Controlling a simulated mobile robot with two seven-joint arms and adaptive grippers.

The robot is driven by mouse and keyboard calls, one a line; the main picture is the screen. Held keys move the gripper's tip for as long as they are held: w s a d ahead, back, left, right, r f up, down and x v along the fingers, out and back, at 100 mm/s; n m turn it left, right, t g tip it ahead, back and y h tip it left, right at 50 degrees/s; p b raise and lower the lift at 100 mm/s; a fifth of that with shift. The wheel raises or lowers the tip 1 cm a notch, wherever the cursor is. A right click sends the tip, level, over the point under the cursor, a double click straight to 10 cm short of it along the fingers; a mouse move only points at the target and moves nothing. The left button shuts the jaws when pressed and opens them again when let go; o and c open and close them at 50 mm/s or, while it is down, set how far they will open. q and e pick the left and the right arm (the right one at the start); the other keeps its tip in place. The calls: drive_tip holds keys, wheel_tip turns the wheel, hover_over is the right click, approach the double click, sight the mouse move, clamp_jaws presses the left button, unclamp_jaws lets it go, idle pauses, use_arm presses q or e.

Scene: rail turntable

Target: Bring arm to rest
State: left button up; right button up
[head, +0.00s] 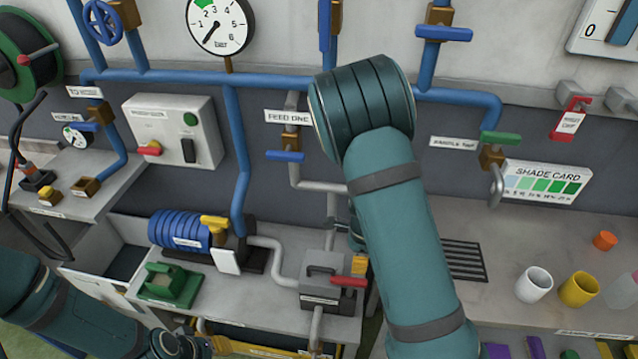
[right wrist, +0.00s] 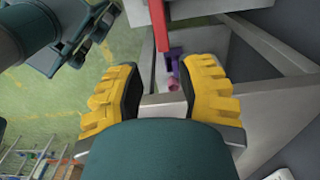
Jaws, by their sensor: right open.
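My right arm (head: 395,240) crosses the middle of the head view, in front of the wall pipes and the bench. In that view its gripper is mostly hidden behind the arm. In the right wrist view my right gripper (right wrist: 165,92) has its two yellow fingers apart, with nothing held between them. A red bar (right wrist: 159,25) lies beyond the fingertips; I cannot tell whether it touches them. My left arm (head: 80,320) is low at the left of the head view. Whether its gripper is open or shut does not show clearly.
A grey box with a red lever (head: 348,282) stands beside my right arm. A blue motor (head: 180,231) and a green device (head: 170,284) are on the bench. A white cup (head: 534,285) and a yellow cup (head: 579,289) stand on the right counter.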

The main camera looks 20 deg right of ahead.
drive_tip(key=s+a+f+n+b, duration=0.4)
drive_tip(key=s+a+f+n, duration=0.2)
drive_tip(key=f+n, duration=0.5)
drive_tip(key=s+a+f+n+t+y+b, duration=0.2)
drive_tip(key=a+n+y, duration=0.1)
drive_tip(key=a+n, duration=0.8)
drive_tip(key=shift+a+f+y+b, duration=0.2)
drive_tip(key=shift+a+y+b, duration=0.2)
drive_tip(key=shift+a, duration=0.2)
drive_tip(key=shift+s, duration=0.1)
